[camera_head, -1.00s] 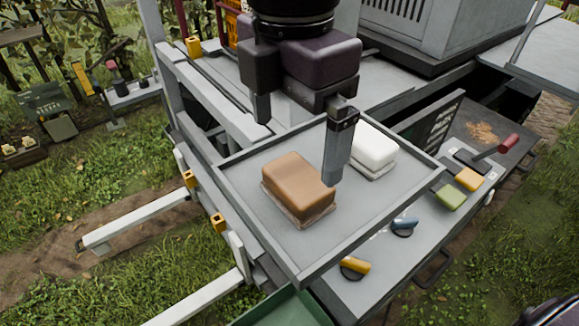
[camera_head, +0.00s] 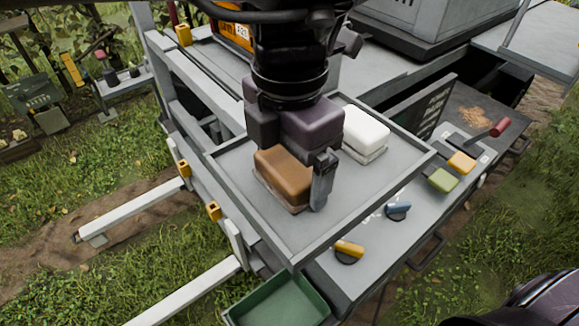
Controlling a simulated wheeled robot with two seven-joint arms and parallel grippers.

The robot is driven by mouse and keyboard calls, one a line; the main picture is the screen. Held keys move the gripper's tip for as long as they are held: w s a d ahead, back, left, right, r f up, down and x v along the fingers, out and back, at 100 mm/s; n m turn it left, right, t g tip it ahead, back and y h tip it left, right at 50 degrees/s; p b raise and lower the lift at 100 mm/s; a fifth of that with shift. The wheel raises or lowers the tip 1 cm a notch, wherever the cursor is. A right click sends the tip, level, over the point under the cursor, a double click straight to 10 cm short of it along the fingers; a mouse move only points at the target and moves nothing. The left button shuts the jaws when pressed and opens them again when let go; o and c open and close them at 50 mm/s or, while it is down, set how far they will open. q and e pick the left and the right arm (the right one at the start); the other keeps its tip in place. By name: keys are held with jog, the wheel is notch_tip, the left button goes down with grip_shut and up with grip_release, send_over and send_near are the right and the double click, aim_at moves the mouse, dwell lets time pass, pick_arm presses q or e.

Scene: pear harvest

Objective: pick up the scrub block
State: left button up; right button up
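A brown block (camera_head: 281,182) with a thin pale layer under it lies on the raised grey tray (camera_head: 294,246). A white block (camera_head: 365,130) of similar shape lies behind it to the right. I cannot tell from looks alone which one is called the scrub block. My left gripper (camera_head: 293,168) is low over the brown block, pointing down. One finger stands at the block's right side, its tip near the tray. The other finger is mostly hidden behind the block. The fingers look spread around the block; contact is not clear. My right gripper is not in view.
A green bin (camera_head: 282,303) is below the tray's front corner. The tray has raised rims.

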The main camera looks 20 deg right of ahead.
aim_at(289, 161)
pick_arm(q)
jog(key=c, duration=0.6)
notch_tip(289, 161, up, 10)
jog(key=shift+c, duration=0.2)
jog(key=shift+w, duration=0.1)
